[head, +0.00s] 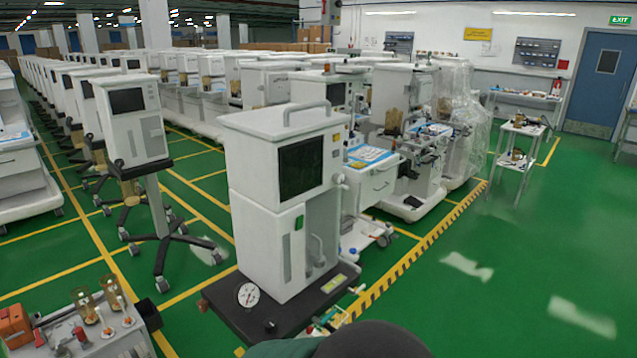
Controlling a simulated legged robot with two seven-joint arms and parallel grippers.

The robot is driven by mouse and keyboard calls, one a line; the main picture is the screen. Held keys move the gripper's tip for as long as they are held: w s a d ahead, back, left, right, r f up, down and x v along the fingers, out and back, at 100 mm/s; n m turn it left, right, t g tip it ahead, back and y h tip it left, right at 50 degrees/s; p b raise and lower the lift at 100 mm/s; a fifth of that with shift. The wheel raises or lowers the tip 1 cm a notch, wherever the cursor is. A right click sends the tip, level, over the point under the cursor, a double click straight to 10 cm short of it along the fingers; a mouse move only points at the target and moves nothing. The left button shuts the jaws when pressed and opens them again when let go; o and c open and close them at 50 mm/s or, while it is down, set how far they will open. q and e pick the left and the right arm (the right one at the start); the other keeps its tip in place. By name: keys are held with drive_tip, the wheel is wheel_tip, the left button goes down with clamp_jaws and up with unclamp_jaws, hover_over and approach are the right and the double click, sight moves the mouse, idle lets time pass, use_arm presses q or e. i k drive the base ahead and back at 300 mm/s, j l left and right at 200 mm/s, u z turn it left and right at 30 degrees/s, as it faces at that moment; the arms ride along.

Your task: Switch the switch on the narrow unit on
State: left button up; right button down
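A narrow white unit (280,190) with a dark screen (301,168) and a grey top handle stands upright in the middle of the head view, close in front of me. A small green rectangle (299,223) shows on its lower front; it may be the switch, but I cannot tell its position. The unit stands on a dark base (262,317) with a round white gauge (248,295) at its left front corner. Neither of my grippers is in view.
A slimmer white monitor (131,121) on a wheeled stand is to the left. A cart top with an orange box (14,327) is at the lower left. Rows of white carts fill the back. Green floor right of the yellow-black strip (437,233) is open.

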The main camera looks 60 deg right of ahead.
sight(300, 220)
drive_tip(key=k+l, duration=0.2)
drive_tip(key=l, duration=0.4)
drive_tip(key=k+l, duration=0.15)
drive_tip(key=l, duration=0.4)
drive_tip(key=k+l, duration=0.2)
drive_tip(key=l, duration=0.4)
drive_tip(key=k+l, duration=0.2)
drive_tip(key=l, duration=0.4)
drive_tip(key=k+l, duration=0.2)
drive_tip(key=l, duration=0.35)
drive_tip(key=k+l, duration=0.15)
drive_tip(key=l, duration=0.45)
drive_tip(key=k+l, duration=0.2)
drive_tip(key=l, duration=0.4)
drive_tip(key=k+l, duration=0.2)
drive_tip(key=l, duration=0.35)
